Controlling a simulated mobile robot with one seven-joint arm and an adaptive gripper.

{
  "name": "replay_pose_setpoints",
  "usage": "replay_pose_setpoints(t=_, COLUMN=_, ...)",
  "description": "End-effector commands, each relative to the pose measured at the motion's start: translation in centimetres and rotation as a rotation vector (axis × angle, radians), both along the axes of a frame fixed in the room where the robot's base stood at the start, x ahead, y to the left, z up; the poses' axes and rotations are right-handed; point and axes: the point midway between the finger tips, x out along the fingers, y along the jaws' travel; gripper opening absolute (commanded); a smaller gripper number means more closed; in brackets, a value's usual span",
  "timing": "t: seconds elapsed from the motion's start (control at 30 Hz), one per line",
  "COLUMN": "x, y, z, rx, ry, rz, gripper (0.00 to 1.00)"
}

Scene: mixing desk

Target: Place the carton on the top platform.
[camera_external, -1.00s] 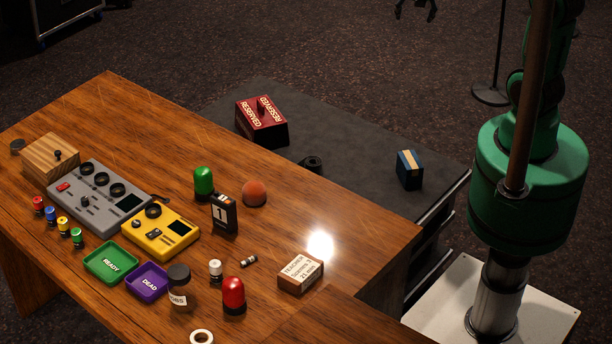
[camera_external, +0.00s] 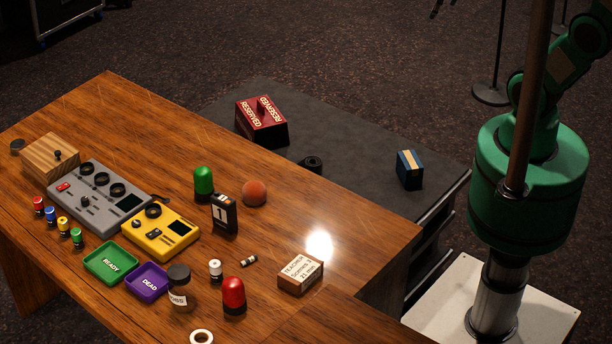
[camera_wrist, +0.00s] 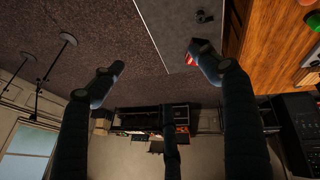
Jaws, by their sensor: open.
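A brown and white box with printed labels (camera_external: 300,274) lies on the wooden desk near its right edge. A small dark blue box with a tan stripe (camera_external: 410,170) stands on the dark grey platform (camera_external: 350,190) beside the desk. I cannot tell which box is the carton. The platform also shows at the top of the wrist view (camera_wrist: 178,40). My gripper is at the top edge of the external view (camera_external: 440,8), mostly cut off. In the wrist view its fingers (camera_wrist: 157,70) are wide apart with nothing between them.
The desk (camera_external: 150,110) holds a grey mixer (camera_external: 98,200), a yellow device (camera_external: 160,232), trays, a red dome (camera_external: 233,295) and a green dome (camera_external: 203,181). A stand base (camera_external: 490,94) is on the floor.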

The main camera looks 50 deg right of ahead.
Motion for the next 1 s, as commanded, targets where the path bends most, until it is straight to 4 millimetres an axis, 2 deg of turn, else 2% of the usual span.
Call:
replay_pose_setpoints(t=0.2, x=-3.4, y=3.4, z=1.7, rx=0.192, ry=-0.065, rz=-0.166, gripper=0.76)
replay_pose_setpoints(t=0.43, x=-5.9, y=6.2, z=2.7, rx=0.348, ry=-0.094, rz=-0.286, gripper=0.76)
replay_pose_setpoints(t=0.63, x=-6.7, y=7.1, z=3.0, rx=0.399, ry=-0.098, rz=-0.323, gripper=0.76)
replay_pose_setpoints(t=1.0, x=-6.7, y=7.1, z=2.9, rx=0.400, ry=-0.098, rz=-0.324, gripper=0.76)
